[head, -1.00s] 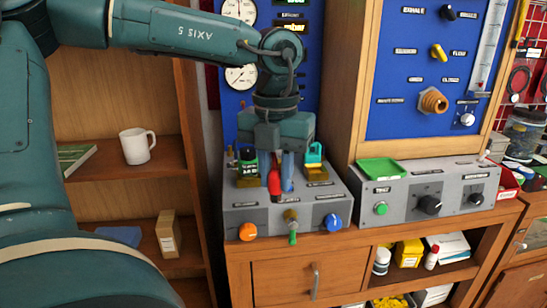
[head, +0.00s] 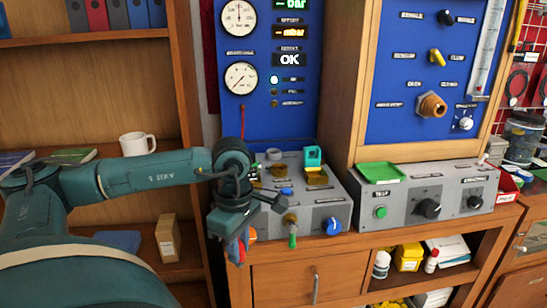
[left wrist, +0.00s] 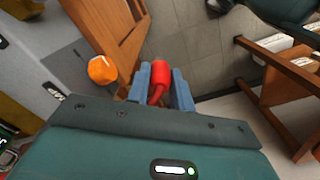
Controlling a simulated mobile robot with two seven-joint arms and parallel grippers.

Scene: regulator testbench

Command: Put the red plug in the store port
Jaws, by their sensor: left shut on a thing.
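My left gripper (head: 238,248) hangs in front of the left front corner of the grey bench box (head: 263,219). It is shut on the red plug (head: 232,250), held clear of the box. In the left wrist view the red plug (left wrist: 160,75) sits between the two blue fingers (left wrist: 161,90), with a red lead curving below it. The port labels are too small to read, so I cannot tell which is the store port. My right gripper is not in view.
An orange knob (left wrist: 102,70) is on the box front, beside the gripper. A green-tipped lever (head: 291,232) and a blue knob (head: 333,225) are farther right. The blue gauge panel (head: 262,110) rises behind and shows "OK". A shelf with a mug (head: 137,144) is left.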

